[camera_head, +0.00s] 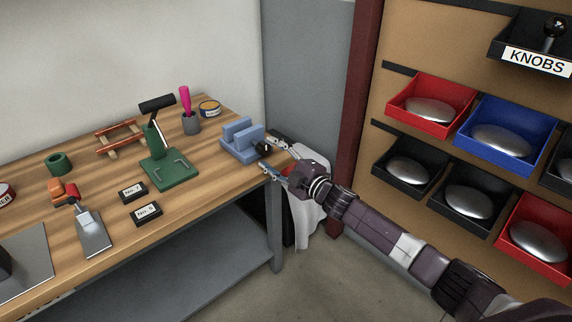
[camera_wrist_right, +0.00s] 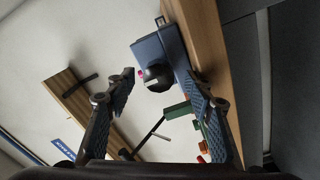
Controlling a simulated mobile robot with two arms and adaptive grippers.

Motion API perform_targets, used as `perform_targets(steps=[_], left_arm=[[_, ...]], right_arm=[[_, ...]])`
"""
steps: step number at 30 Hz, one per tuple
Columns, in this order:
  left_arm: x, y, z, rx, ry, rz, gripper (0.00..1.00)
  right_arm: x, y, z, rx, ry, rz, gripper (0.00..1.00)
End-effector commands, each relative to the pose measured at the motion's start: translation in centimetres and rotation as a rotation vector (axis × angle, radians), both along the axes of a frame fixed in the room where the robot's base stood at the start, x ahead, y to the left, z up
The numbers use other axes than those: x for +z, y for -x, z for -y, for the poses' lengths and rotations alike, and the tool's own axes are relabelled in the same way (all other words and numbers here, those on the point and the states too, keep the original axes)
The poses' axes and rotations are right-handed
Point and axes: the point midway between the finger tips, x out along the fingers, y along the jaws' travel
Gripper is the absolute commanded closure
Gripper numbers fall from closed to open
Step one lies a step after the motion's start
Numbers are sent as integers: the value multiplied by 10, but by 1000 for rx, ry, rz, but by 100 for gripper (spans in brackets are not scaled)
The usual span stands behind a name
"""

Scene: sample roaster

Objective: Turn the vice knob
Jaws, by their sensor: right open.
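The blue vice (camera_head: 238,141) stands at the right end of the wooden bench. Its black knob (camera_head: 264,149) faces my right gripper (camera_head: 270,156). In the right wrist view the round black knob (camera_wrist_right: 157,77), with a pale mark on it, sits in front of the blue vice body (camera_wrist_right: 160,47). My right gripper's two fingers (camera_wrist_right: 160,80) are spread, one on each side of the knob in that view. The gap between them is empty, and the knob looks to be beyond or level with the tips; I cannot tell contact. My left gripper is not in view.
A green press (camera_head: 170,170), a cup with a pink tool (camera_head: 191,123) and a round tin (camera_head: 209,108) stand left of the vice. A white cloth (camera_head: 311,225) hangs below the bench end. Bins, including a blue one (camera_head: 510,125), line the right wall.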

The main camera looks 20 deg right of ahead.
Motion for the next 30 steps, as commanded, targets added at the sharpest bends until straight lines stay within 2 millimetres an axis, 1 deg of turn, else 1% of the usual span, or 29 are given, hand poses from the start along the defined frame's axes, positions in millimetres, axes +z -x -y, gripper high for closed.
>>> perform_targets(steps=[1,9,15,21,30], left_arm=[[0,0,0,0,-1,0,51],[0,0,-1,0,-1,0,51],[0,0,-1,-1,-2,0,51],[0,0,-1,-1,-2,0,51],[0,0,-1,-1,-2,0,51]], right_arm=[[-1,9,3,1,2,-2,51],[-1,58,21,1,2,-2,51],[-1,85,31,0,1,-2,51],[0,98,35,1,1,1,51],[1,99,36,0,1,2,51]])
